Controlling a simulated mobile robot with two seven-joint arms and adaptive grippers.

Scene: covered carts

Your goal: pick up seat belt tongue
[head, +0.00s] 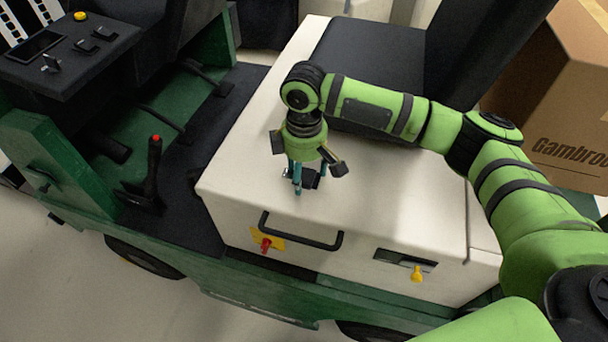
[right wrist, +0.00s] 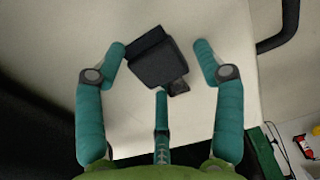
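The seat belt tongue (head: 311,179) is a small black block with a darker metal-looking end, lying on the white cover of the cart. It also shows in the right wrist view (right wrist: 160,65), lying at a slant. My right gripper (head: 298,182) points down at it from above. In the right wrist view my right gripper (right wrist: 161,58) is open, its teal fingers spread around the tongue. The left finger is close to the tongue's edge; a gap shows on the right. Whether any finger touches it I cannot tell. My left gripper is not in view.
A black handle (head: 300,232) runs along the front of the white cover (head: 400,205), with a red switch (head: 266,244) and a yellow key-like knob (head: 417,273) below. A black seat (head: 375,60) stands behind. A cardboard box (head: 560,110) is at right; a lever (head: 153,175) at left.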

